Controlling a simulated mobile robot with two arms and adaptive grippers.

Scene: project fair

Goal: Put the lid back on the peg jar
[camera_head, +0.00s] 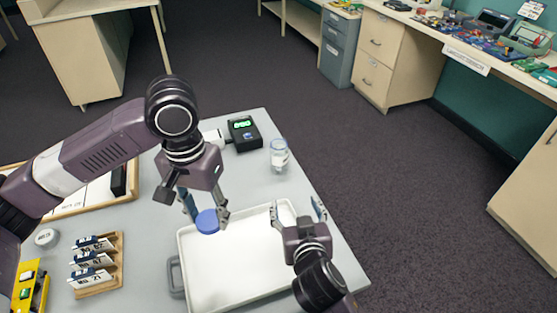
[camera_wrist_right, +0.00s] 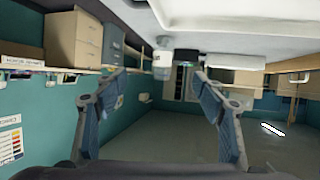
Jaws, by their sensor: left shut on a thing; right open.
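The peg jar (camera_head: 279,155) is a small clear jar with a white label, upright near the table's right edge, with no lid on it. The blue round lid (camera_head: 207,221) is held between the fingers of my left gripper (camera_head: 206,211), above the left rim of the white tray. It is apart from the jar, to its lower left. My right gripper (camera_head: 300,209) is open and empty over the tray's right side, below the jar in the picture. The jar also shows between the open fingers in the right wrist view (camera_wrist_right: 162,63), beyond them.
The white tray (camera_head: 238,255) with grey handles fills the table's front right. A black device with a green display (camera_head: 243,132) stands left of the jar. A wooden rack with cards (camera_head: 98,266), a round tin (camera_head: 47,237) and a yellow device (camera_head: 29,287) are at left.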

